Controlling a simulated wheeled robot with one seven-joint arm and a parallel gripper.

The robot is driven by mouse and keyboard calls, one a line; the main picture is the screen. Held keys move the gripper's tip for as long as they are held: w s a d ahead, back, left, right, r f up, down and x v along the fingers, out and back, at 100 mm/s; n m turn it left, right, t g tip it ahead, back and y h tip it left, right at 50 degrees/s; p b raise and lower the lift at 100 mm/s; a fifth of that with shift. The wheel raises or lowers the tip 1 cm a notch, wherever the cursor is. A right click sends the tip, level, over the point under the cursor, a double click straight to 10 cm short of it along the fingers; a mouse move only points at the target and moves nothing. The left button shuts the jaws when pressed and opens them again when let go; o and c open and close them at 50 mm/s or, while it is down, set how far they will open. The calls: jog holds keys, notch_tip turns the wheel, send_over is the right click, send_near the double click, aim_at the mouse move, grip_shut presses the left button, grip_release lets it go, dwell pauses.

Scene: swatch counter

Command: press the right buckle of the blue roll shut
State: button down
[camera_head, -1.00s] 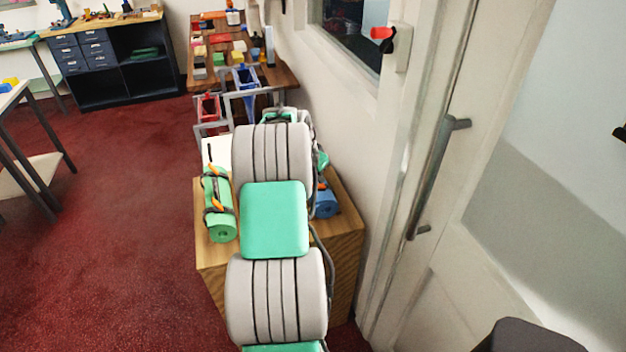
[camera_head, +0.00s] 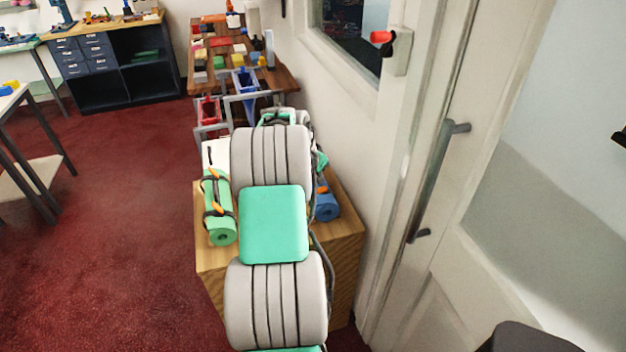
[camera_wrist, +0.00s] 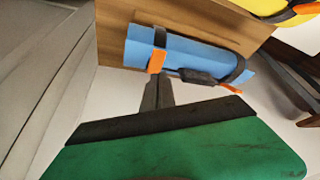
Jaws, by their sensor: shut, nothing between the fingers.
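The blue roll (camera_wrist: 190,50) lies on the wooden counter in the wrist view, with two dark straps around it. An orange buckle piece (camera_wrist: 156,61) sits on the strap nearer the left end. Another orange piece (camera_wrist: 231,88) shows below the other strap, by the right end. My gripper (camera_wrist: 156,82) is shut and empty, its dark fingers just below the roll's left strap and orange piece; I cannot tell whether they touch. In the head view the blue roll (camera_head: 327,206) is partly hidden behind my arm, and my gripper is hidden.
A green roll (camera_head: 220,212) with straps and orange pieces lies left of my arm on the wooden counter (camera_head: 225,262). A yellow roll (camera_wrist: 262,7) shows at the wrist view's top right. A wall and door (camera_head: 440,190) stand close on the right. Red floor is free on the left.

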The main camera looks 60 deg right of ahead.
notch_tip(320, 180, up, 6)
jog(key=shift+f+p, duration=0.2)
jog(key=shift+p, duration=1.05)
